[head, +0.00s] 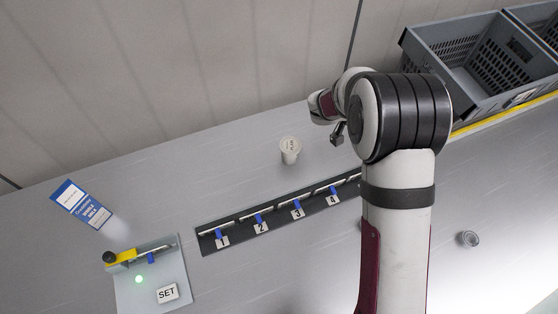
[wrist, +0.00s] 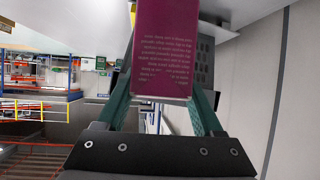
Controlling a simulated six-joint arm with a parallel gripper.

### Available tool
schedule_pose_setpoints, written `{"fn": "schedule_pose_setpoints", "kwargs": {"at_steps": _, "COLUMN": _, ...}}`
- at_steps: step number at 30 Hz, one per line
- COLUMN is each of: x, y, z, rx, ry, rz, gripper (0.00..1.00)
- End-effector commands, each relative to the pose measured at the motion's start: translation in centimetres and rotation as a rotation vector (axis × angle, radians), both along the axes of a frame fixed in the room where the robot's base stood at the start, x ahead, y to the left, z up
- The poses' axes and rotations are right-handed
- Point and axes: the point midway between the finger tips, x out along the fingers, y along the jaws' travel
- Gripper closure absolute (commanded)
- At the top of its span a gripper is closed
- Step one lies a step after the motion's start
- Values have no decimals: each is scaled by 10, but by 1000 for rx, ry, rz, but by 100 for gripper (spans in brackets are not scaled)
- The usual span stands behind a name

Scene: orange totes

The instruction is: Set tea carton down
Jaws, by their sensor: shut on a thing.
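The tea carton, a magenta box with lines of white print (wrist: 165,50), is between the two green fingers of my gripper (wrist: 163,98) in the wrist view. My gripper is shut on it. The carton's upper part runs out of the frame. In the head view my arm covers most of the gripper, and I cannot make out the carton there. What the carton's far end faces or touches is hidden.
On the grey bench stand a white tub (head: 289,150), a blue-and-white box (head: 80,204), a strip with numbered slots (head: 278,219) and a panel with a SET plate (head: 177,270). A small round metal thing (head: 468,239) lies right. Grey crates (head: 470,105) stand back right.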

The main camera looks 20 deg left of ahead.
Motion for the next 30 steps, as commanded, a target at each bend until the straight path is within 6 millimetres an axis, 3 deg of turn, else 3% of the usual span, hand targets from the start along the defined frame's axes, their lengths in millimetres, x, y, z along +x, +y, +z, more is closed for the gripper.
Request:
{"fn": "schedule_pose_setpoints", "kwargs": {"at_steps": 1, "x": -9, "y": 24, "z": 1, "rx": -1, "ry": 0, "rz": 49, "gripper": 100}}
{"fn": "schedule_pose_setpoints", "kwargs": {"at_steps": 5, "x": -41, "y": 87, "z": 1, "rx": -3, "ry": 0, "rz": 190, "gripper": 100}}
{"fn": "schedule_pose_setpoints", "kwargs": {"at_steps": 9, "x": -95, "y": 159, "z": 2, "rx": -3, "ry": -1, "rz": 378, "gripper": 100}}
{"fn": "schedule_pose_setpoints", "kwargs": {"at_steps": 12, "x": -136, "y": 198, "z": 2, "rx": -2, "ry": 0, "rz": 503, "gripper": 100}}
{"fn": "schedule_pose_setpoints", "kwargs": {"at_steps": 15, "x": -168, "y": 223, "z": 2, "rx": -1, "ry": 1, "rz": 596, "gripper": 100}}
{"fn": "schedule_pose_setpoints", "kwargs": {"at_steps": 20, "x": -195, "y": 243, "z": 0, "rx": 1, "ry": 2, "rz": 666, "gripper": 100}}
{"fn": "schedule_pose_setpoints", "kwargs": {"at_steps": 30, "x": -234, "y": 329, "z": -57, "rx": 0, "ry": 2, "rz": 674, "gripper": 100}}
